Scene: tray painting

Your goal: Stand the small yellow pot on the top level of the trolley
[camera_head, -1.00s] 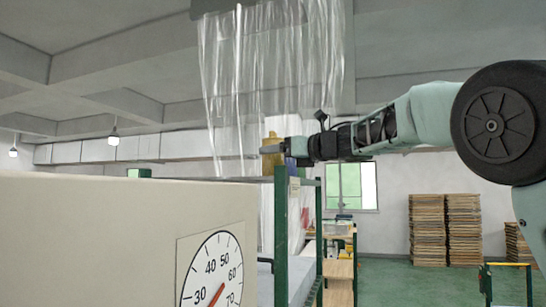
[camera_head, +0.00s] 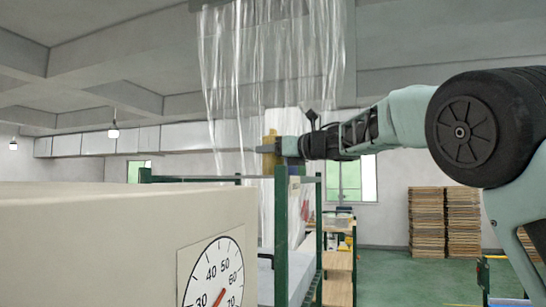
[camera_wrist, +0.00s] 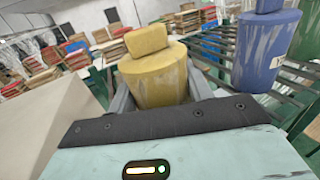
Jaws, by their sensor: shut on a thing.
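My gripper (camera_head: 268,148) is shut on the small yellow pot (camera_wrist: 156,78), with a finger on either side of its body. The pot has a blocky top and looks upright. It also shows in the head view (camera_head: 270,138), partly hidden by the gripper. The trolley (camera_head: 281,225) has a green frame, and its top level is near the pot's height in the head view. In the wrist view, dark slats (camera_wrist: 213,48) lie to the right of the pot. I cannot tell whether the pot touches anything below it.
A blue pot (camera_wrist: 266,48) stands at the right in the wrist view, close to the gripper. A large beige box with a dial (camera_head: 215,275) fills the near left. Clear plastic strips (camera_head: 270,80) hang behind the gripper. Stacked wooden trays (camera_head: 444,225) stand far right.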

